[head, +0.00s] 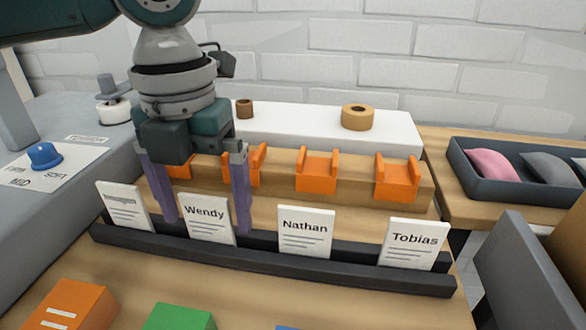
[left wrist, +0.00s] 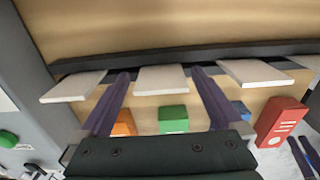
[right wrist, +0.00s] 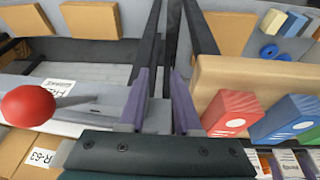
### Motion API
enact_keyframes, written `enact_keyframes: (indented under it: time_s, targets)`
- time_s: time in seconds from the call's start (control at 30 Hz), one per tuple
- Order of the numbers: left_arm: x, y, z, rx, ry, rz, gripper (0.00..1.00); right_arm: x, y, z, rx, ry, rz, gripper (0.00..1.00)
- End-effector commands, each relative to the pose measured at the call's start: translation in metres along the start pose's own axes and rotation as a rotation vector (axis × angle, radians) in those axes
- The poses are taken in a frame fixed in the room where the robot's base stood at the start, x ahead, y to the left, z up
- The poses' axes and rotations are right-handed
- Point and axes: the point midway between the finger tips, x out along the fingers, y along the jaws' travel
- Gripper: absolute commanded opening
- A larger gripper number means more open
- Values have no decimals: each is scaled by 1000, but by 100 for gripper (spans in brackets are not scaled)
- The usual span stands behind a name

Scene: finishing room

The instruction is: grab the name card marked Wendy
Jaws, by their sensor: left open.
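The Wendy name card (head: 206,212) is a white card with black print, leaning upright in a dark rack (head: 300,262). My left gripper (head: 206,226) points down at it, with its two purple fingers apart, one on each side of the card. In the left wrist view the same card (left wrist: 162,79) shows between the open fingers (left wrist: 161,74); I see no contact. A partly covered card (head: 124,205) stands to its left. The Nathan card (head: 306,232) and the Tobias card (head: 414,243) stand to its right. My right gripper (right wrist: 160,72) is open and empty, away from the cards.
Orange holders (head: 317,170) on a wooden ledge stand behind the cards. Orange (head: 72,312) and green (head: 180,318) boxes lie in front. A dark tray (head: 468,177) with cushions is at right. A red ball knob (right wrist: 28,106) is near my right gripper.

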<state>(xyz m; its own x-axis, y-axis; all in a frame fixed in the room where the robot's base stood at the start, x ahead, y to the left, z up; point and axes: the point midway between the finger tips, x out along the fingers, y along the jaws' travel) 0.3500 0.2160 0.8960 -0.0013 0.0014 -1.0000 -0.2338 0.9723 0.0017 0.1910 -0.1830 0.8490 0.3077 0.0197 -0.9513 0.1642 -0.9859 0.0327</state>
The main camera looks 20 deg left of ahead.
Motion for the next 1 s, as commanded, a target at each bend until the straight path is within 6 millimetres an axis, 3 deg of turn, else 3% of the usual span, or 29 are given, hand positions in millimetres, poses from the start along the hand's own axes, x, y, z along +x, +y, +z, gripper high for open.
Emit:
enact_keyframes:
  time_s: [0.1, 0.37, 1.0]
  targets:
    - [14, 0, 0, 1, 0, 0, 100, 4, -1, 1, 1, 0, -1, 32]
    - [15, -1, 0, 1, -2, -1, 100, 3, -1, 1, 1, 0, -2, 32]
    - [15, 0, 0, 1, -2, -1, 28, 4, 0, 2, -1, -2, 0, 32]
